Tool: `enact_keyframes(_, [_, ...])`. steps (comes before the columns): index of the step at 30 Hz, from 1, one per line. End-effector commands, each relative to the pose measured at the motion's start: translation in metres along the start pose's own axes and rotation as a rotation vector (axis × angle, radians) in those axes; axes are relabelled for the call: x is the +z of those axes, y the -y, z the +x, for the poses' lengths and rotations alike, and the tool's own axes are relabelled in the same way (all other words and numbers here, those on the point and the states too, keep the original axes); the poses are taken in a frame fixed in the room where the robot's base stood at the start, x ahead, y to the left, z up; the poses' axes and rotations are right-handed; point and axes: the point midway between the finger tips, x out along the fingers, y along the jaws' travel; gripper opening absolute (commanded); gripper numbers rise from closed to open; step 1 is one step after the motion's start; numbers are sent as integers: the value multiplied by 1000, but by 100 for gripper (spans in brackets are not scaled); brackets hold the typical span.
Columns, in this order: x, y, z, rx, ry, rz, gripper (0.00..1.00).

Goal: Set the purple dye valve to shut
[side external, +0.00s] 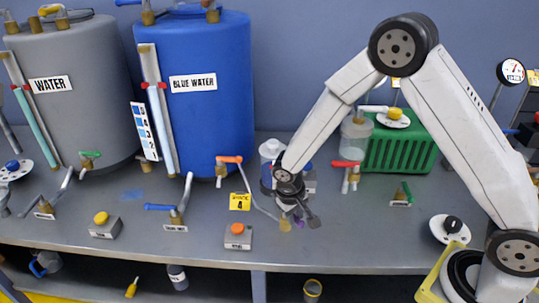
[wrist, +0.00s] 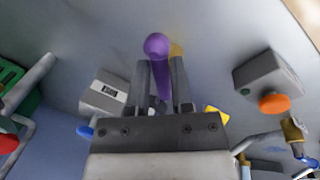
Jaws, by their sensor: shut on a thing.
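The purple dye valve's handle (wrist: 157,46), a purple lever with a round knob, stands between my fingers in the wrist view. My gripper (wrist: 162,82) is shut on the lever, with the knob sticking out past the fingertips. In the side external view my gripper (side external: 300,213) points down at the bench below the dye unit, and only a small bit of purple (side external: 299,223) shows beside it. The valve's body is mostly hidden by my gripper, and I cannot read its setting.
A yellow piece (side external: 285,225) is close beside the purple handle. A box with an orange button (side external: 237,230) stands to the left, near a yellow sign (side external: 240,201). The blue water tank (side external: 215,110) and green crate (side external: 400,150) stand behind.

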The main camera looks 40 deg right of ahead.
Motion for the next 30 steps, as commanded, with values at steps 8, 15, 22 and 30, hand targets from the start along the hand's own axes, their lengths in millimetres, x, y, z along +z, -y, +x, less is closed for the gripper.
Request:
enact_keyframes(8, [0, -11, 2, 0, -51, -258, 0])
enact_keyframes(15, [-3, -20, 4, 0, -96, -480, 0])
enact_keyframes(22, [-7, -27, 5, 0, -136, -678, 0])
enact_keyframes(30, [-11, -31, 6, 0, -166, -833, 0])
